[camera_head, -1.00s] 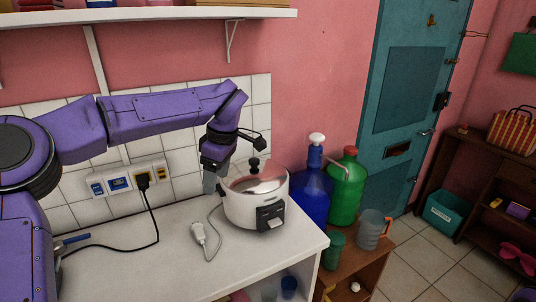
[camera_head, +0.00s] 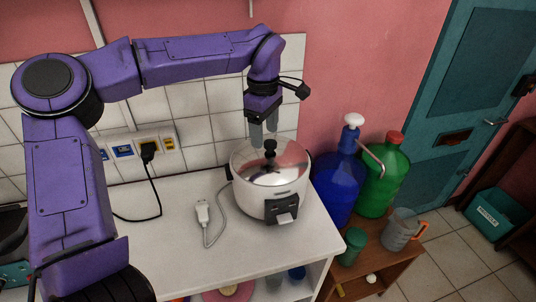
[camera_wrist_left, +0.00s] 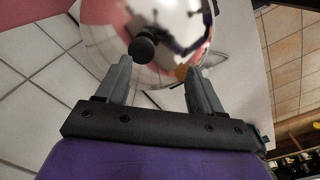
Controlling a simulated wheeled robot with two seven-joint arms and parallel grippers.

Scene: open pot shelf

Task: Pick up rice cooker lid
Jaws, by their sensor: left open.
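The rice cooker (camera_head: 272,203) is a white pot with a black front panel, standing on the white counter. Its shiny lid (camera_head: 290,163) sits on top, with a black knob (camera_head: 270,148) in the middle. My left gripper (camera_head: 263,138) points down just above and behind the knob. In the left wrist view, the gripper's two fingers (camera_wrist_left: 155,75) are apart with nothing between them. There the knob (camera_wrist_left: 142,46) shows beyond the fingertips, nearer the left one, and the reflective lid (camera_wrist_left: 185,25) fills the top middle. My right gripper is not in view.
A white plug or switch on a cord (camera_head: 203,213) lies left of the cooker. A wall socket (camera_head: 148,147) is behind. A blue bottle (camera_head: 338,185) and green bottle (camera_head: 384,180) stand close to the right, beside a green cup (camera_head: 352,246) and grey jug (camera_head: 400,229).

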